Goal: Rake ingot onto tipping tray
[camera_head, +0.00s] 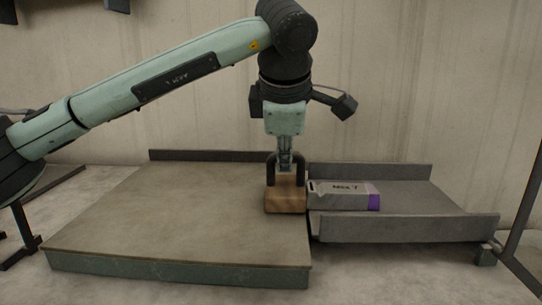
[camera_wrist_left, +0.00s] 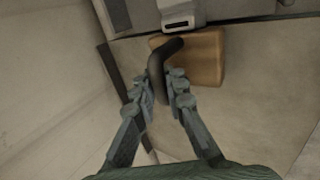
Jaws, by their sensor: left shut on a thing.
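My left gripper (camera_head: 285,160) is shut on the black handle (camera_head: 271,168) of the rake, a wooden block (camera_head: 285,200) that stands at the right edge of the flat table (camera_head: 160,205). In the left wrist view the fingers (camera_wrist_left: 168,92) close around the dark handle, and the tan block (camera_wrist_left: 205,58) shows beside it. The ingot (camera_head: 340,200), a grey bar with lettering and a purple end, lies at the left end of the grey tipping tray (camera_head: 415,197). It is just right of the block; whether they touch I cannot tell. My right gripper is not in view.
The tray has raised walls at back and front, and its right part is bare. A low dark wall (camera_head: 205,156) runs along the table's back edge. The table left of the rake is clear. Dark metal frames stand at both sides.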

